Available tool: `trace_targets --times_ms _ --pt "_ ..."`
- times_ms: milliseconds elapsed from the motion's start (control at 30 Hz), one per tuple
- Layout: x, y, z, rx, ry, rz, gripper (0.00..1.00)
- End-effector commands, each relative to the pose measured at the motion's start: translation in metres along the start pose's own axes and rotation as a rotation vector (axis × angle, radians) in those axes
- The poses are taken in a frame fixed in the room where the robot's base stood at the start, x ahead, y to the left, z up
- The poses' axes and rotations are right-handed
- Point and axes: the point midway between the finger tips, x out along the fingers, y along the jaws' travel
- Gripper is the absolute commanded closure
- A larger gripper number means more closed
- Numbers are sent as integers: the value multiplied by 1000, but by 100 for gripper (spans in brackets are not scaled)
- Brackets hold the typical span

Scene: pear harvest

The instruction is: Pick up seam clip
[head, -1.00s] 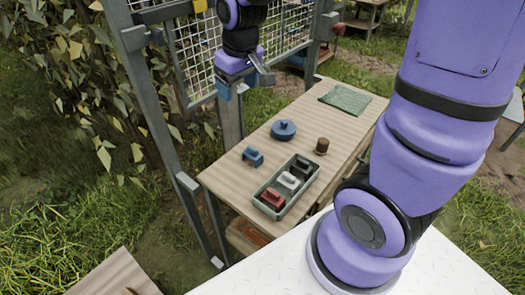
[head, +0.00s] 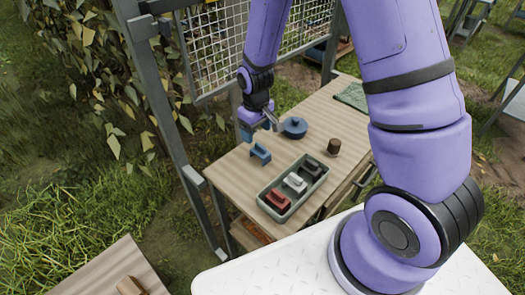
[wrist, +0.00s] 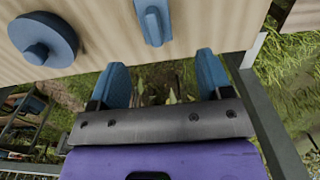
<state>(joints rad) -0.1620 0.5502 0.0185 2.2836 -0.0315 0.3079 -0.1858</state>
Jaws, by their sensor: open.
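A small blue clip-shaped piece (head: 260,153) lies on the wooden table near its left edge; it also shows at the top of the wrist view (wrist: 153,20). Similar red (head: 278,199), white (head: 295,182) and black (head: 313,167) pieces lie in a green tray (head: 306,200). I cannot tell which one is named seam clip. My gripper (head: 260,127) is open and empty above the table's far left side, just beyond the blue piece. In the wrist view its blue fingertips (wrist: 160,73) are apart, with the blue piece ahead of the gap.
A round blue lidded pot (head: 293,128) stands close to the right of my gripper. A brown cup-like object (head: 334,146) stands behind the tray. A green cloth (head: 352,96) lies at the far end. A metal post and mesh frame (head: 160,110) rise beside the table's left edge.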

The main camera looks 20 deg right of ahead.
Motion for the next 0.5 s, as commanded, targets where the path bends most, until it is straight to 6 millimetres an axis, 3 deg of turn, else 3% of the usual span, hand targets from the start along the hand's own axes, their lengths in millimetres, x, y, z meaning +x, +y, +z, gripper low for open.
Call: trace_targets --times_ms 200,500 --pt "30 0 1 0 -2 0 28" --pt "47 2 4 1 -2 0 28"
